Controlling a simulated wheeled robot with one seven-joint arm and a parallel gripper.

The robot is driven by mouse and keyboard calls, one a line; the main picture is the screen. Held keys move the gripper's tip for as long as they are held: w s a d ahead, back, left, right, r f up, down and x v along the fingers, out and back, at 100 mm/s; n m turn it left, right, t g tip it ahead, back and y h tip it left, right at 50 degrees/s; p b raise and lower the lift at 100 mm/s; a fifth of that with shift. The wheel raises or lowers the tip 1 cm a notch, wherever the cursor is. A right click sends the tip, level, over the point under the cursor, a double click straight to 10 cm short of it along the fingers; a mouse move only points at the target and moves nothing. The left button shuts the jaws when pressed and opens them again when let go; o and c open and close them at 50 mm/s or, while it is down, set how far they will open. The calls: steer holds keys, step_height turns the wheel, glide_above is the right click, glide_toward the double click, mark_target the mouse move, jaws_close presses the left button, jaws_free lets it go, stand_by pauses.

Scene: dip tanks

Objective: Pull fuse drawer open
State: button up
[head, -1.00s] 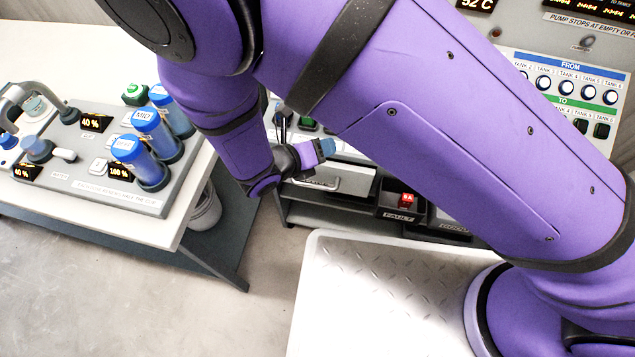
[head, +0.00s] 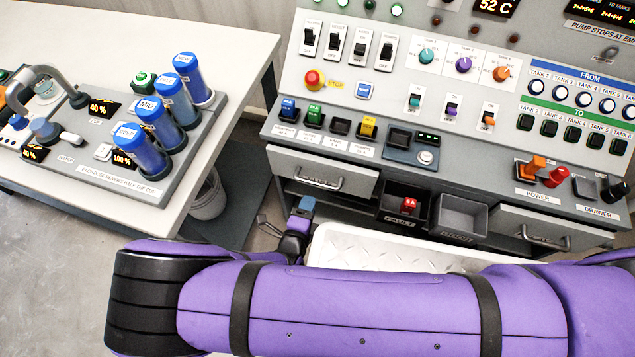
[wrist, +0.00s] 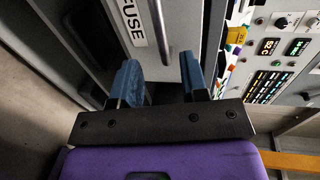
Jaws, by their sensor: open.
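The fuse drawer (head: 345,186) is the left drawer under the console, with a pale front and a metal bar handle (head: 320,182). It looks shut. In the wrist view its front shows part of a label reading "USE" (wrist: 131,22), with the handle (wrist: 160,28) beside it. The near end of the handle lies ahead, in line with the gap. I see no contact.
Two open bins, the fault bin (head: 398,219) and a grey bin (head: 463,216), sit right of the drawer. Another handled drawer (head: 548,228) is further right. The switch console (head: 395,80) rises above. A white table (head: 225,65) with blue bottles stands left.

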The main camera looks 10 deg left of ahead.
mark_target(317, 183)
steer(key=x, duration=0.9)
jaws_close()
